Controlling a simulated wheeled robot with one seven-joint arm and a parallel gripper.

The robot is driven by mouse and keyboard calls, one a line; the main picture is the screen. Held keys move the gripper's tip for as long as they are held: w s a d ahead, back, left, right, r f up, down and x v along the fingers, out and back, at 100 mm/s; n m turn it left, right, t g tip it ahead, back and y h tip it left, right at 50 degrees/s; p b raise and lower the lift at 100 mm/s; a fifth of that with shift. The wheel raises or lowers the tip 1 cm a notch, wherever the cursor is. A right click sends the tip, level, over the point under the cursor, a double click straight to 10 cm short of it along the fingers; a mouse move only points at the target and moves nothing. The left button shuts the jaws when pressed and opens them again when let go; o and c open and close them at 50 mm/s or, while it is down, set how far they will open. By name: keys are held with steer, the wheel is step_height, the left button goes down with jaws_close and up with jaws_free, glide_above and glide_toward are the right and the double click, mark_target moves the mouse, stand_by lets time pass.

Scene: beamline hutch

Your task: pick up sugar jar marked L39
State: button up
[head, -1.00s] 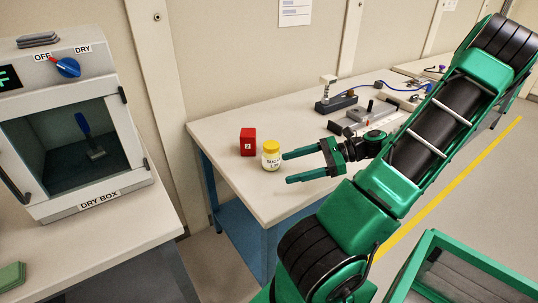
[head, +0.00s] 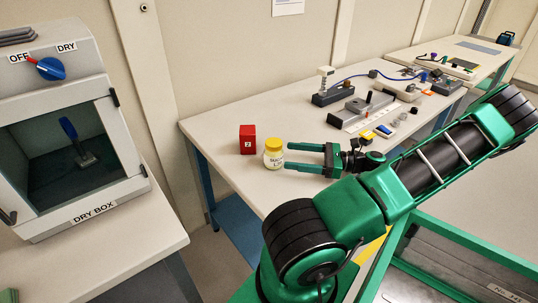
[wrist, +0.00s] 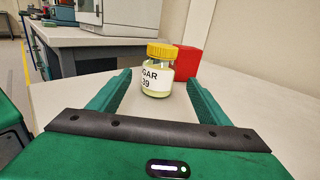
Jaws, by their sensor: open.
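The sugar jar (head: 274,156) has a yellow lid and a white label. It stands upright on the white-topped table near its left end. In the wrist view the jar (wrist: 158,72) shows part of its label, reading "GAR" and "39". My gripper (head: 287,157) is open and level with the jar, its two green fingers pointing at it from the right. In the wrist view the jar is ahead, between the lines of the fingers (wrist: 155,76), near their tips. I cannot tell whether the tips reach past its near side.
A red block (head: 247,139) marked 2 stands just left of and behind the jar; the wrist view shows it close behind. Several instruments (head: 365,110) lie farther right on the table (head: 215,128). A dry box (head: 75,140) stands on the left bench.

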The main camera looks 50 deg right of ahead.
mark_target(273, 154)
steer(key=shift+x, duration=3.75)
steer(key=shift+f, duration=0.2)
steer(key=c, duration=1.4)
